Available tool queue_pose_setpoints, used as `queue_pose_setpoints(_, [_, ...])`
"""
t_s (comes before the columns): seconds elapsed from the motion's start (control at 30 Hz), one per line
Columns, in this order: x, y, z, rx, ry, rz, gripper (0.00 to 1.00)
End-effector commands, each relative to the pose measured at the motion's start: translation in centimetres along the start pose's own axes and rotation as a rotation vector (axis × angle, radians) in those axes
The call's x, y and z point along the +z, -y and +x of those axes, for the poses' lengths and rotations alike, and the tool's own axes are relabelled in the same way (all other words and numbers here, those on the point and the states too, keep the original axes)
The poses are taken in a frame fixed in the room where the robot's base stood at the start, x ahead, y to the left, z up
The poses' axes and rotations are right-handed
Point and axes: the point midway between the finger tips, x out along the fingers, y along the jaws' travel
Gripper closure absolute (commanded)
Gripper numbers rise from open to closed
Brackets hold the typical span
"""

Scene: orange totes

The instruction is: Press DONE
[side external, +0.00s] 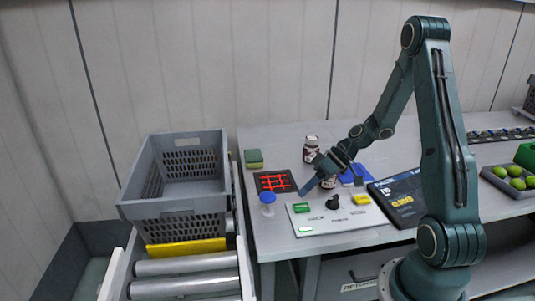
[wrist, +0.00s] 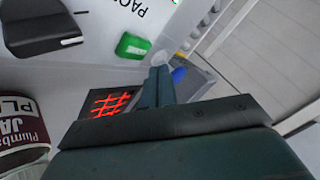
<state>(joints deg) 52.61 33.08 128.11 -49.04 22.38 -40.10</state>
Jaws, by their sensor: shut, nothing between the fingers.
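A pale control panel (side external: 345,222) lies on the table in the side external view. It bears a green button (side external: 302,207), a black knob (side external: 333,202), a yellow button (side external: 361,198) and a small green light (side external: 306,228). The labels are too small to read there. In the wrist view the green button (wrist: 132,46) sits beside lettering starting "PAC". My gripper (side external: 302,192) is shut and empty, pointing down just behind the green button, seemingly above the surface. In the wrist view my gripper (wrist: 158,72) is beside the button, apart from it.
A red-lit scanner grid (side external: 275,182) and a blue-topped object (side external: 267,202) are close by on the left. Jars (side external: 328,183) (side external: 310,150) stand behind. A dark screen (side external: 402,195) is to the right. A grey tote (side external: 140,210) sits beside the table.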

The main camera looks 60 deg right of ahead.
Motion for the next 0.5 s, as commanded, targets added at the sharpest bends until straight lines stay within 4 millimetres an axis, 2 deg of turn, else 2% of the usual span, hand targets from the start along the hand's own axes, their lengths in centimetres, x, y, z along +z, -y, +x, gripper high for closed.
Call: queue_pose_setpoints(0.5, [-1.6,1.6,-2.2,0.0,0.0,0.001,1.0])
